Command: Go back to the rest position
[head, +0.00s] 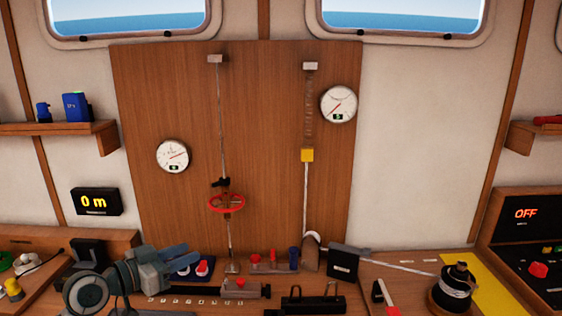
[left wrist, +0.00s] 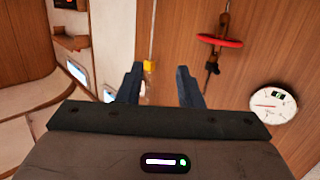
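My left gripper (head: 178,252) is low at the left of the head view, above the bench, with its arm coming in from the lower left. In the left wrist view its two dark fingers (left wrist: 160,85) stand apart with nothing between them. The red handwheel (head: 226,203) on the wooden panel is to the right of and above the gripper, apart from it. The handwheel also shows in the left wrist view (left wrist: 220,41). My right gripper is not in either view.
Two round gauges (head: 173,156) (head: 339,104) are on the panel (head: 265,120). A wound spool (head: 456,284) and a black box (head: 344,263) stand on the bench. Shelves jut out at both sides.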

